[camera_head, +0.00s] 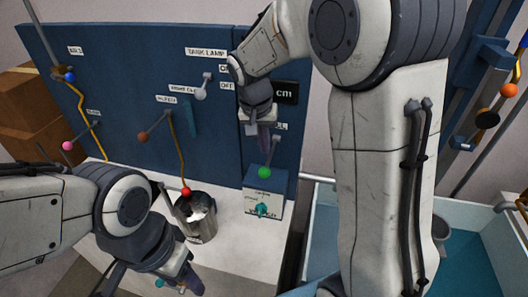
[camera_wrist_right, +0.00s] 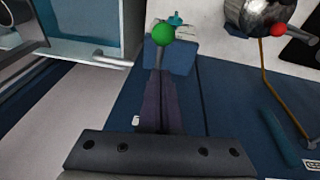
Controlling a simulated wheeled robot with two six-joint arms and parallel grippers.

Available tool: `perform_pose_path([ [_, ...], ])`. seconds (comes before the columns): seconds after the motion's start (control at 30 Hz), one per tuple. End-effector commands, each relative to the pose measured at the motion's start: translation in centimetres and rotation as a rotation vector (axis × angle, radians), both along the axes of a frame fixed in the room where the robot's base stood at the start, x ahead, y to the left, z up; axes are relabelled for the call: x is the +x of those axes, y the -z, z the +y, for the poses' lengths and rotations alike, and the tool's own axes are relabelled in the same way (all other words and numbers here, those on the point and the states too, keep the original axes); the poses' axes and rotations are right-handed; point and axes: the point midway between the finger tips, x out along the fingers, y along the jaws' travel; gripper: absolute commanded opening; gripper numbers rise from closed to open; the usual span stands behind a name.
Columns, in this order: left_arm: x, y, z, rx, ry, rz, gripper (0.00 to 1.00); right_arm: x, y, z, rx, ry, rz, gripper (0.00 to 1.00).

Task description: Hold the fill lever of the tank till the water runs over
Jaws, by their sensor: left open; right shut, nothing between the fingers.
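A lever with a green knob (camera_head: 264,172) hangs from the blue panel (camera_head: 225,135) below a partly hidden label ending in "LL". The green knob (camera_wrist_right: 163,34) also shows in the right wrist view, just beyond my fingertips. My right gripper (camera_head: 265,142) is shut and empty, pointing down directly above the knob. I cannot tell whether it touches the lever. My left gripper (camera_head: 178,287) is open, low at the bottom left, well away from that lever. A blue-walled basin (camera_head: 320,225), possibly the tank, is at the lower right, partly hidden by my right arm.
A box with a teal knob (camera_head: 262,210) is below the green lever. Other levers have blue, pink and brown knobs. A dark cm display (camera_head: 286,92) is partly covered.

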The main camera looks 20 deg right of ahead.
Motion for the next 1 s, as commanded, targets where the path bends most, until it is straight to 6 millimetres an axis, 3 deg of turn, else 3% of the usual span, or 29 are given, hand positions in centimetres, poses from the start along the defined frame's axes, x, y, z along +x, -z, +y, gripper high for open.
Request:
perform_pose_path([
  [0.3,0.0,-1.0,0.0,0.0,0.002,0.0,0.5,-1.6,2.3,0.8,0.0,-0.002,-0.001,0.0],
  [0.67,0.0,-0.9,0.0,0.0,0.002,0.0,0.5,-1.7,2.5,0.8,0.0,-0.004,-0.003,0.0],
  [0.77,0.0,-0.1,0.0,0.0,0.002,0.0,0.5,-1.7,2.9,0.8,-0.007,-0.004,-0.012,0.0],
  [1.0,0.0,4.0,0.0,0.0,0.0,0.0,0.5,-2.0,4.7,1.1,-0.053,-0.007,-0.081,0.0],
])
